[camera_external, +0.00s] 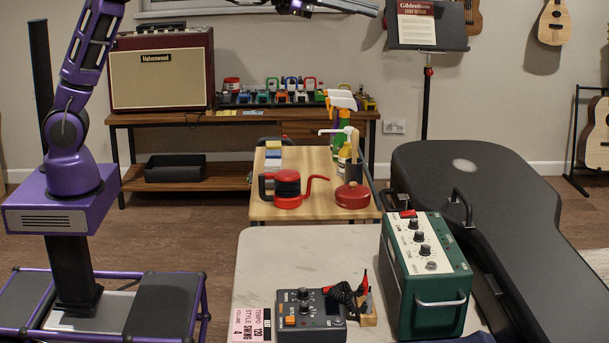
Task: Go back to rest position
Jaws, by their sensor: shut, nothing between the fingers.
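My purple arm rises from its base at the left and leaves the top of the view. Its far end comes back in at the top middle, with my gripper (370,10) pointing right. The gripper is shut and empty. It is high above the work tables, in front of the back wall, touching nothing that I can see. Part of the wrist is cut off by the top edge.
A music stand (430,40) is just right of the gripper in the picture. An amplifier (161,70) and pedals stand on the back bench (240,118). A green box (430,270), a grey pedal (309,315) and a black guitar case (500,210) are lower down.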

